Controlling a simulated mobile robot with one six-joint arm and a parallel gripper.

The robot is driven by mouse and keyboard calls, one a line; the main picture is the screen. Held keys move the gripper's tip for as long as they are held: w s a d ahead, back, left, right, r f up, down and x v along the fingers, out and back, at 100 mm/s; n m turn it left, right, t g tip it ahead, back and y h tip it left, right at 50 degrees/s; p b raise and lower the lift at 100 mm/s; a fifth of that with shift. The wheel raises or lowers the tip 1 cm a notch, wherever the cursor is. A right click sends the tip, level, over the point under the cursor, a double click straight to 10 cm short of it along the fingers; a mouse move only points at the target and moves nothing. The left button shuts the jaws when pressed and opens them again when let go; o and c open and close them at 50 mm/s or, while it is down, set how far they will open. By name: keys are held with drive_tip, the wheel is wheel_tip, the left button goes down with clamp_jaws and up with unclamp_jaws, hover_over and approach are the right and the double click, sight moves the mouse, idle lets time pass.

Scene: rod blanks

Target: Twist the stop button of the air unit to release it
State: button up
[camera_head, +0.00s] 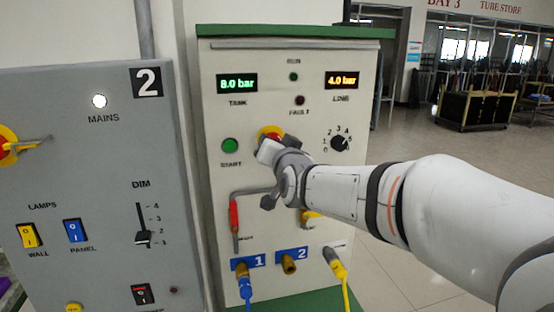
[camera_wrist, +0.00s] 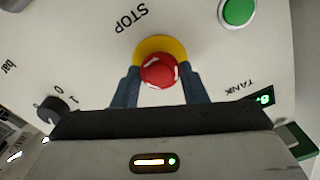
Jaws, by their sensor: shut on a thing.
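The air unit (camera_head: 215,120) is a pale panel with a green top edge, in the middle of the head view. Its red stop button (camera_wrist: 158,72) sits on a yellow ring (camera_wrist: 150,46) below the word STOP in the wrist view. In the head view the stop button (camera_head: 268,134) is partly hidden by my wrist. My gripper (camera_wrist: 160,88) is at the button, with one finger on each side of it, shut on it. The fingers show best in the wrist view; the head view mostly hides them.
A green START button (camera_head: 230,145) is left of the stop button, and a black dial (camera_head: 339,143) is right of it. A red-handled lever (camera_head: 234,216) and blue and yellow hoses (camera_head: 345,292) are below. A grey switch panel (camera_head: 100,190) stands at the left.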

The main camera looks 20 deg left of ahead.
drive_tip(key=shift+d+m+b, duration=0.1)
drive_tip(key=shift+m+b, duration=2.3)
drive_tip(key=shift+b, duration=0.65)
drive_tip(key=shift+r, duration=0.2)
drive_tip(key=o, duration=0.8)
drive_tip(key=shift+w+f, duration=0.15)
drive_tip(key=shift+o, duration=0.8)
